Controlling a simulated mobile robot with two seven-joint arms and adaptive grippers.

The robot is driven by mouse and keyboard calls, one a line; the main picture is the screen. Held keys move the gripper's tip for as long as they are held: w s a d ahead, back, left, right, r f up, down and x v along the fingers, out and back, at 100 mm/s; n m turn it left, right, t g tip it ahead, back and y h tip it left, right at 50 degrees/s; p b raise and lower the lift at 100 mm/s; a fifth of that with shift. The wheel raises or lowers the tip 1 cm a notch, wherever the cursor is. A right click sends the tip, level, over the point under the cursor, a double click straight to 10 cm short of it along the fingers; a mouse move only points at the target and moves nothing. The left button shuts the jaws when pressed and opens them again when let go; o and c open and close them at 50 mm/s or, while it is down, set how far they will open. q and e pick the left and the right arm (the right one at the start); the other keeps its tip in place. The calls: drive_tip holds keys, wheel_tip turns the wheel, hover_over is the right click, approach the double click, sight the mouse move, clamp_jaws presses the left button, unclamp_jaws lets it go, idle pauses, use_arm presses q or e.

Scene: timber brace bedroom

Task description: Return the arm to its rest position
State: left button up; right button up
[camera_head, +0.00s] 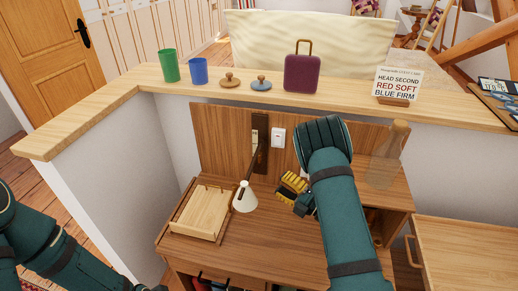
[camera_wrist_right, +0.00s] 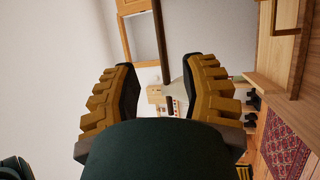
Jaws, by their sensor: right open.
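My right arm (camera_head: 345,215) comes up from the bottom of the head view over the wooden desk (camera_head: 270,232). Its elbow bends near the desk's back panel. My right gripper (camera_head: 291,186) has yellow ridged fingers and is partly hidden behind the arm. In the right wrist view the gripper (camera_wrist_right: 160,78) is open, with its two fingers wide apart and nothing between them. My left arm (camera_head: 70,255) is folded at the lower left of the head view. I cannot make out its gripper there.
A white-shaded lamp (camera_head: 245,198) and a wooden box (camera_head: 201,212) stand left of my right gripper. A glass bottle (camera_head: 388,155) stands right of the arm. The ledge behind holds a green cup (camera_head: 169,66), blue cup (camera_head: 198,71), purple case (camera_head: 302,74) and sign (camera_head: 398,84).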

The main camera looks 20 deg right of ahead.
drive_tip(key=s+a+f+m+g+h, duration=0.1)
drive_tip(key=f+m+h, duration=0.2)
drive_tip(key=f+m, duration=0.1)
drive_tip(key=s+a+f+m+g+h, duration=0.2)
drive_tip(key=f+m+h, duration=0.1)
drive_tip(key=f+m, duration=0.2)
drive_tip(key=s+a+f+m+g+h, duration=0.1)
drive_tip(key=a+f+m+g+h, duration=0.1)
drive_tip(key=f+m, duration=0.3)
drive_tip(key=shift+s+a+f+m+h, duration=0.1)
drive_tip(key=shift+m+h, duration=0.25)
drive_tip(key=shift+m, duration=0.5)
drive_tip(key=shift+s+f+m+h, duration=0.1)
drive_tip(key=shift+m+h, duration=0.25)
drive_tip(key=shift+m, duration=0.5)
drive_tip(key=s+a+f+m+g, duration=0.1)
drive_tip(key=s, duration=0.1)
drive_tip(key=s+a+m+g, duration=0.2)
drive_tip(key=s+a+f+m+g, duration=0.1)
drive_tip(key=s, duration=0.1)
drive_tip(key=shift+s+a+f+m+g, duration=0.3)
drive_tip(key=shift+g, duration=0.1)
drive_tip(key=s+a+m+g+y, duration=0.1)
drive_tip(key=s+a+m+g, duration=0.3)
drive_tip(key=s, duration=0.5)
drive_tip(key=shift+s+a+r+g, duration=0.25)
drive_tip(key=shift+s+a+g, duration=0.15)
drive_tip(key=shift+a, duration=0.6)
drive_tip(key=shift+w, duration=0.1)
